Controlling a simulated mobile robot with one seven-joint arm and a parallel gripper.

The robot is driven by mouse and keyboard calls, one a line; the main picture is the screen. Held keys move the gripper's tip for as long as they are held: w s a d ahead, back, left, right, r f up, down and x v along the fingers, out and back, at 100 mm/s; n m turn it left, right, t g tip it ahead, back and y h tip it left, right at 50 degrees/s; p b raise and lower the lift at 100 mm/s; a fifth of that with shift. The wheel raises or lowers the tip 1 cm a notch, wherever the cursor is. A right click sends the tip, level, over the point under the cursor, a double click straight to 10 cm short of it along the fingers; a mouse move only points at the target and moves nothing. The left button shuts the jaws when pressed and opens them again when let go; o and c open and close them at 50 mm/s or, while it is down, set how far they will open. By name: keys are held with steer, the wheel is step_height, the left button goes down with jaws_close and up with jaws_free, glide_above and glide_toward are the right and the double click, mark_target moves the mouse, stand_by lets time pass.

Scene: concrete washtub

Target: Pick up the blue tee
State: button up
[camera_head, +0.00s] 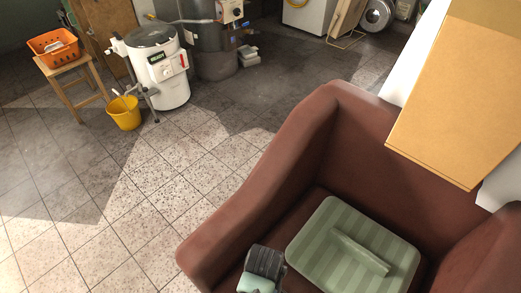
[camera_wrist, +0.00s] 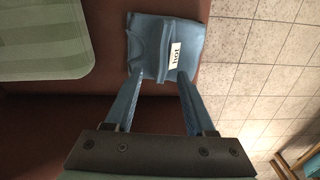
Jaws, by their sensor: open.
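The blue tee (camera_wrist: 150,45) lies folded on the brown seat in the wrist view, with a small white label with dark letters on it. My gripper (camera_wrist: 160,78) is open, its two fingers spread apart and empty. The fingertips reach the tee's near edge in the picture; I cannot tell whether they touch it. In the head view my gripper (camera_head: 265,262) shows at the bottom, over the left part of the armchair seat. I cannot make out the tee in the head view.
The brown armchair (camera_head: 240,180) has raised arms and back around the seat. A green striped cushion (camera_head: 325,228) lies on it, right of my gripper. A tan box-like thing (camera_head: 460,100) is at upper right. Tiled floor is clear at left, before a yellow bucket (camera_head: 124,114).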

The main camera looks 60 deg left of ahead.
step_height(320, 180, down, 4)
steer(key=shift+r+b, duration=0.2)
steer(key=shift+b, duration=0.25)
steer(key=shift+s+f+b, duration=0.2)
steer(key=shift+f+b, duration=0.35)
steer(key=shift+f, duration=0.8)
steer(key=shift+s+f+b, duration=0.15)
steer(key=shift+f+b, duration=0.35)
steer(key=shift+f, duration=0.85)
steer(key=shift+c, duration=0.3)
jaws_close()
steer(key=shift+r, duration=0.1)
